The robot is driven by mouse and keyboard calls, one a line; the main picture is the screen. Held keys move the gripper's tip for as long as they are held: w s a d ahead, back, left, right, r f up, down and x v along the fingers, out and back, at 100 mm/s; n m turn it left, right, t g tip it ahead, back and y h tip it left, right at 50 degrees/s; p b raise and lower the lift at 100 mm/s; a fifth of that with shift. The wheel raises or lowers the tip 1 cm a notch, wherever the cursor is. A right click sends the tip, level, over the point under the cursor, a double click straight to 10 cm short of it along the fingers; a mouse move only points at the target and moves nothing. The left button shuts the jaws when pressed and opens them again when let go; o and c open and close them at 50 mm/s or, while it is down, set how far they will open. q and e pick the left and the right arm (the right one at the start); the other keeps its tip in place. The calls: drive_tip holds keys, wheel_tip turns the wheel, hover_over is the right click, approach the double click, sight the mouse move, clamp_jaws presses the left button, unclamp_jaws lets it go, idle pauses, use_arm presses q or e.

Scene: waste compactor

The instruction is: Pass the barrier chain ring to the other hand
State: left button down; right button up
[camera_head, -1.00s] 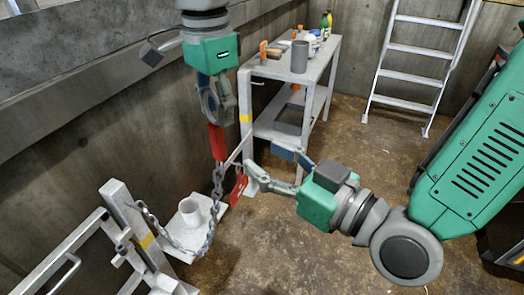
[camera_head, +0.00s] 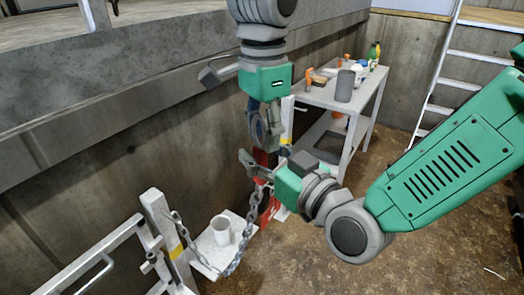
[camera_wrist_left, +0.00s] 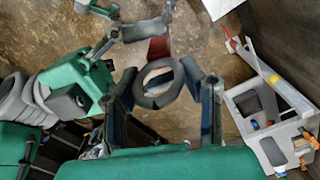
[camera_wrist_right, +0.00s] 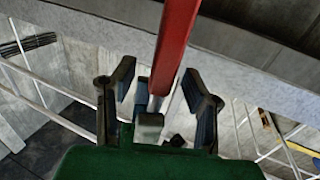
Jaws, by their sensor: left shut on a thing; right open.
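My left gripper (camera_head: 262,122) points down and is shut on the dark grey barrier chain ring (camera_wrist_left: 158,82), which sits between its fingers in the left wrist view. A red piece (camera_head: 261,158) hangs below the ring, and the grey chain (camera_head: 248,215) runs on down from it to a post at the left. My right gripper (camera_head: 256,168) is open just below the left one, around the red piece or very near it. In the right wrist view the red piece (camera_wrist_right: 175,40) stands between the open fingers (camera_wrist_right: 158,95). Contact cannot be told.
A grey shelf table (camera_head: 318,92) with a cup and tools stands behind the grippers. A white plate with a white cup (camera_head: 221,230) lies below, beside a metal barrier frame (camera_head: 155,215). A ladder (camera_head: 440,90) stands at the right. A concrete wall runs along the left.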

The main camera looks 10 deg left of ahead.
use_arm(q)
drive_tip(key=shift+d, duration=0.1)
use_arm(e)
clamp_jaws()
use_arm(q)
drive_tip(key=c, duration=0.9)
unclamp_jaws()
drive_tip(key=shift+r, duration=0.1)
